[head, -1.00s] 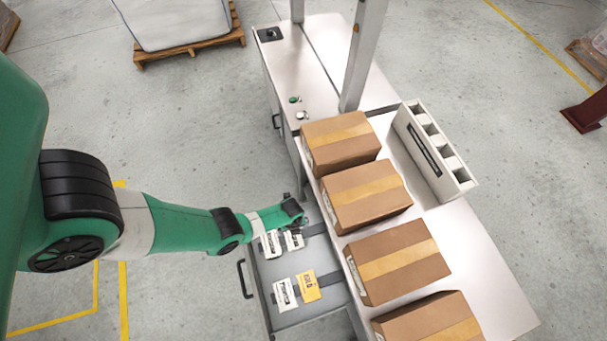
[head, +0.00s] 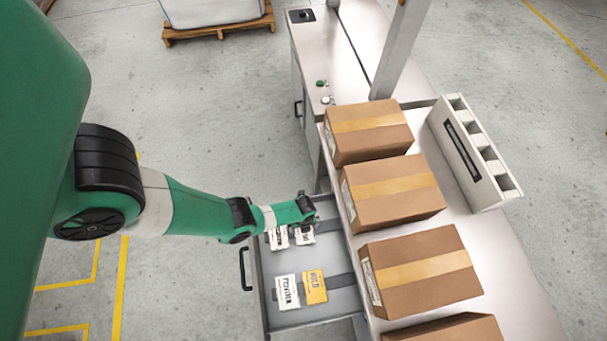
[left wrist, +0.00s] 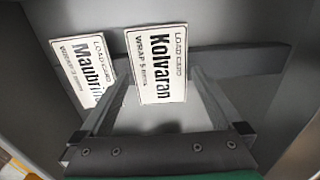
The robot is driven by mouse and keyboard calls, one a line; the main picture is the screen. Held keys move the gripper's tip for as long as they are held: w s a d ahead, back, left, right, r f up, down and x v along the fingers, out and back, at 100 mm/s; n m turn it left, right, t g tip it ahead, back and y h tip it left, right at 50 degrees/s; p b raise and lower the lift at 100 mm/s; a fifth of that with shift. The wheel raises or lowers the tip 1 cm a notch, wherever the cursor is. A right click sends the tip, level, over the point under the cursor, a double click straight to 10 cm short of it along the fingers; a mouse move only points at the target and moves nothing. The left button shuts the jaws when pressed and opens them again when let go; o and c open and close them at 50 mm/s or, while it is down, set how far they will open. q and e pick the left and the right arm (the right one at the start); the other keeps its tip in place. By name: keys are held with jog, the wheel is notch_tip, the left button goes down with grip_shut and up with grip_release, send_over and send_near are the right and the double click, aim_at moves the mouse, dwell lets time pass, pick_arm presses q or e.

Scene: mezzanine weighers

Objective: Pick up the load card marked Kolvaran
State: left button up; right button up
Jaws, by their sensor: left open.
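In the left wrist view the white load card marked Kolvaran (left wrist: 160,63) lies at top centre, its black lettering running sideways. A white card marked Maubrin (left wrist: 85,75) lies to its left, partly hidden by a finger. My left gripper (left wrist: 160,85) is open and empty, its fingers spread either side of the Kolvaran card's lower end. In the head view the gripper (head: 307,216) is over the far end of the open drawer (head: 330,305), above two white cards. Their lettering is too small to read there. My right gripper is out of view.
A white card (head: 286,292) and a yellow card (head: 314,287) lie nearer in the drawer. Cardboard boxes (head: 393,190) stand on the metal counter (head: 510,270) to the right, beside a grey slotted holder (head: 470,150). The floor left of the drawer is clear.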

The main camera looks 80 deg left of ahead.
pick_arm(q)
jog(key=shift+f, duration=0.7)
jog(key=shift+r, duration=0.2)
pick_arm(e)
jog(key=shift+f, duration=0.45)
pick_arm(q)
jog(key=c, duration=1)
jog(key=shift+o, duration=0.2)
jog(key=shift+r, duration=0.1)
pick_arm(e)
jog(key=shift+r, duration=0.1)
pick_arm(q)
jog(key=shift+r+p, duration=0.3)
jog(key=shift+p, duration=0.15)
jog(key=r+p, duration=0.3)
jog(key=p, duration=0.1)
jog(key=shift+s+d+r, duration=0.2)
jog(key=shift+r, duration=0.2)
jog(key=s+d+r+p, duration=0.8)
jog(key=d+p, duration=0.1)
jog(key=d, duration=0.1)
jog(key=shift+d+r, duration=0.15)
jog(key=shift+d, duration=0.25)
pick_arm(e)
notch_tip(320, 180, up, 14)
